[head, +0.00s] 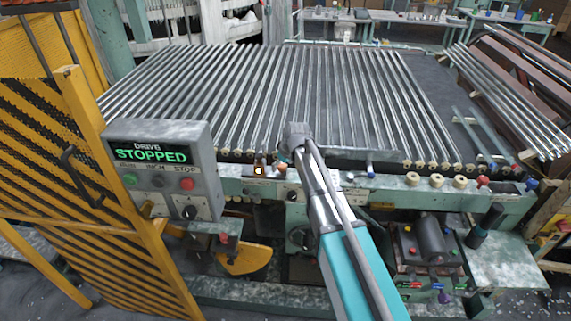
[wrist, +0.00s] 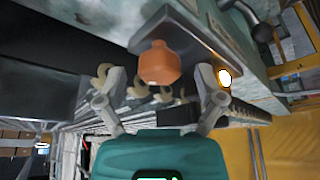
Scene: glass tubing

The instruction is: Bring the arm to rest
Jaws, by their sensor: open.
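My arm (head: 345,250) reaches from the bottom of the head view up to the front rail of the tube machine. My gripper (wrist: 160,75) shows its two fingers spread apart in the wrist view, with nothing held. An orange knob (wrist: 160,62) on a grey bracket shows between and beyond the fingertips; I cannot tell how close it is, and no contact is visible. In the head view my gripper is small and mostly hidden by the wrist, near the rail.
A lit lamp (head: 259,170) sits on the rail, also seen in the wrist view (wrist: 224,77). The control box (head: 160,170) reads "DRIVE STOPPED". A yellow-black guard (head: 70,190) stands at left. Glass tubes (head: 270,95) lie across the bed beyond the rail.

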